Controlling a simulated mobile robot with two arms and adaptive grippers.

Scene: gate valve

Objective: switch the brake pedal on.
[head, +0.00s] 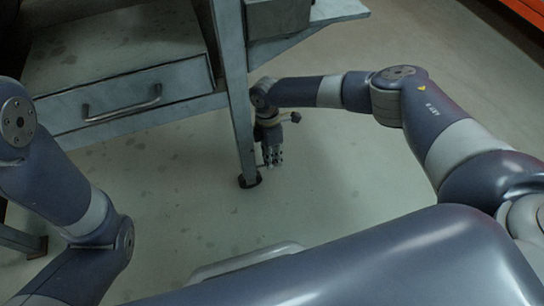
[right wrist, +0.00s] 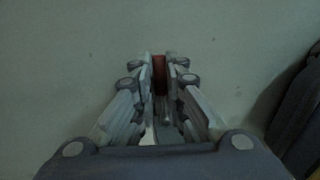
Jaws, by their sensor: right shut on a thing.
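My right gripper (head: 272,160) hangs low above the floor, close beside the front leg of the workbench, with its fingers pointing down. In the right wrist view, my right gripper (right wrist: 160,72) is shut on a narrow red part (right wrist: 159,75), held between its two fingertips. Most of the red part is hidden by the fingers, and I cannot tell for sure whether it is the brake pedal. No pedal can be made out clearly in the head view. My left arm shows at the left of the head view, but its gripper is out of the picture.
The workbench leg (head: 240,120) stands immediately left of my right gripper, its dark foot (head: 250,180) on the floor. A drawer (head: 130,97) with a metal handle is at the left. The floor (head: 350,175) right of the gripper is clear. An orange edge (head: 525,14) shows at top right.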

